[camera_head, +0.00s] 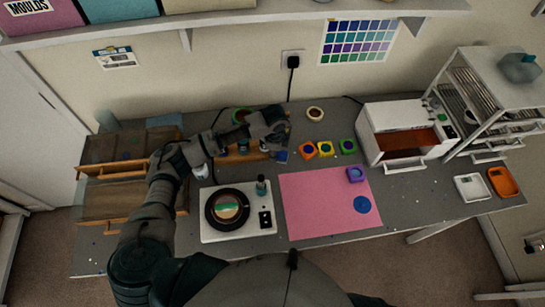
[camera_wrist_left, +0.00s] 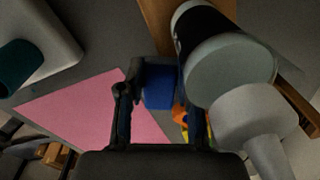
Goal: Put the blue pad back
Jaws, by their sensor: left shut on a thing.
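My left gripper (camera_head: 279,148) reaches over the back middle of the table. In the left wrist view its two fingers (camera_wrist_left: 160,105) are shut on a small blue block, the blue pad (camera_wrist_left: 159,87). Whether the blue pad touches the table I cannot tell. My right gripper is not in view.
A pink mat (camera_head: 315,213) bears a purple block (camera_head: 355,174) and a blue disc (camera_head: 362,205). A white turntable device (camera_head: 265,221) stands left of it. A wooden rack (camera_head: 261,155) with bottles is close to the gripper. A white oven (camera_head: 372,133) stands at right.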

